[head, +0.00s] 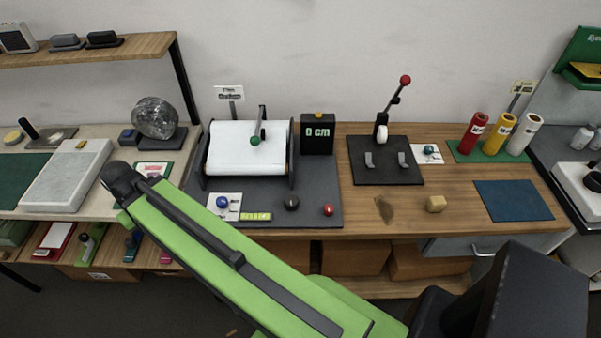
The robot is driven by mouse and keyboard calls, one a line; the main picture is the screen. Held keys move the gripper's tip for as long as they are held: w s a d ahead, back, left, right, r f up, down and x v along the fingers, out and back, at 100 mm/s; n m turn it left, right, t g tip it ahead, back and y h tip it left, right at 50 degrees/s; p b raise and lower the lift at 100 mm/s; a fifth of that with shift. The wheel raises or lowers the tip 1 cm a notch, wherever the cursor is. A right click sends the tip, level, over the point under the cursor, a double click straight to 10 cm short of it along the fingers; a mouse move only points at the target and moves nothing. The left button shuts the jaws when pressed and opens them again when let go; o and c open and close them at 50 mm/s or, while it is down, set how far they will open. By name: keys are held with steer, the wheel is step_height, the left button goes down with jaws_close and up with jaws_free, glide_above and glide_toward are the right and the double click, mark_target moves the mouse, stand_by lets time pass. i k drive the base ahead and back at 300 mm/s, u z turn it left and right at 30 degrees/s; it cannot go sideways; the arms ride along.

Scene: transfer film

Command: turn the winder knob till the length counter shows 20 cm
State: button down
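The length counter (318,132) is a black box with green digits reading "0 cm" and a yellow piece on top. Left of it stands a film winder with a white roll (231,160) between dark side plates. A dark crank arm with a green knob (255,141) shows in front of the roll. On the dark base (318,180) are a black knob (291,203) and a red knob (328,210). I cannot tell which one is the winder knob. My green arm crosses the foreground below the winder; no gripper fingers are visible.
Right of the counter stands a lever press (385,160) with a red-tipped handle. Red, yellow and white rolls (502,133) stand farther right.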

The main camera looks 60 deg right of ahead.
mark_target(291, 202)
steer(key=z, duration=0.1)
steer(key=k, duration=1)
steer(key=u, duration=0.95)
steer(key=i, duration=1.05)
steer(key=z, duration=0.8)
